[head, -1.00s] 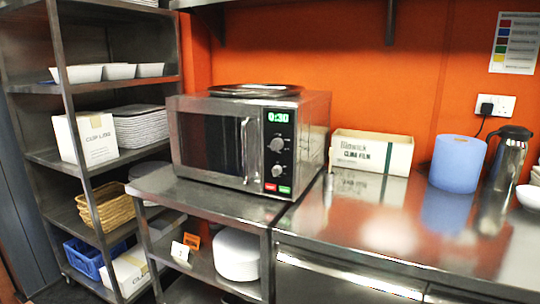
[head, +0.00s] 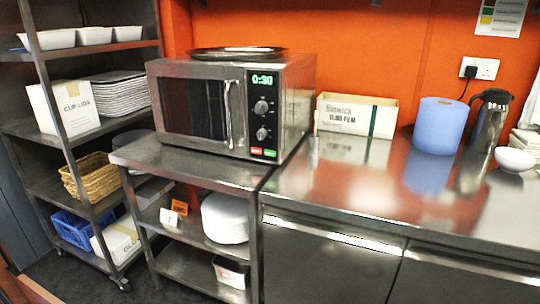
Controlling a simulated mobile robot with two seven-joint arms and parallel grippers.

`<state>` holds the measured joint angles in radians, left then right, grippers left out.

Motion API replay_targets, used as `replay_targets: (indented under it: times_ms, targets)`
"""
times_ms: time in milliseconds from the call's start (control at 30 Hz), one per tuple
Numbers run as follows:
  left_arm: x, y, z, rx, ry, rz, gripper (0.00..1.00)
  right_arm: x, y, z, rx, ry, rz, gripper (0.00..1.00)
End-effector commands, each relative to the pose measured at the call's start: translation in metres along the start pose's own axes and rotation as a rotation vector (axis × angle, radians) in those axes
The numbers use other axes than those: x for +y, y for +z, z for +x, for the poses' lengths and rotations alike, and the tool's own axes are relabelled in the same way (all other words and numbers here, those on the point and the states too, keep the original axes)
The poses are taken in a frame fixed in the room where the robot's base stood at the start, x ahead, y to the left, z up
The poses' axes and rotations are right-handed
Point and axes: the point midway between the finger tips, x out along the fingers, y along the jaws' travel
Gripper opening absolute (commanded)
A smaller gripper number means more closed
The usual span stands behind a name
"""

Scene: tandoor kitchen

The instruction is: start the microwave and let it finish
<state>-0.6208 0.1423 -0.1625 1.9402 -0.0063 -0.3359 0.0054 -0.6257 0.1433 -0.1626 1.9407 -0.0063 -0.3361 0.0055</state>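The microwave (head: 232,107) is a steel box standing on the left end of the steel counter, with its door shut. Its display (head: 263,79) is lit green and reads 0:30. Two round knobs (head: 261,120) sit below the display. At the bottom of the panel are a red button (head: 256,151) and a green button (head: 270,153). A dark round tray (head: 236,52) lies on top of the microwave. Neither of my grippers is in view.
A cling film box (head: 356,116), a blue paper roll (head: 436,125), a steel jug (head: 489,121) and a white bowl (head: 514,159) stand on the counter. A shelf rack (head: 80,130) stands at left. The counter front is clear.

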Motion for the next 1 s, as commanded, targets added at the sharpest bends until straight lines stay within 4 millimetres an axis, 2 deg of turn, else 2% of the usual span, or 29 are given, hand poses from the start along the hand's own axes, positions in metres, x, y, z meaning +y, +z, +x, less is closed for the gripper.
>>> replay_targets:
  times_ms: [67, 500, 1000]
  targets:
    - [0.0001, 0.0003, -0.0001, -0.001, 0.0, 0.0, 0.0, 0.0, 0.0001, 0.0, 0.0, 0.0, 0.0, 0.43]
    - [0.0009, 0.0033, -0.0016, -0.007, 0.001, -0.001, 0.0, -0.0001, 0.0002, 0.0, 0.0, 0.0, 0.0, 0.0]
    - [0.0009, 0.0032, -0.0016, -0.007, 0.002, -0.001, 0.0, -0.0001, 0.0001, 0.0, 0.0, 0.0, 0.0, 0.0]
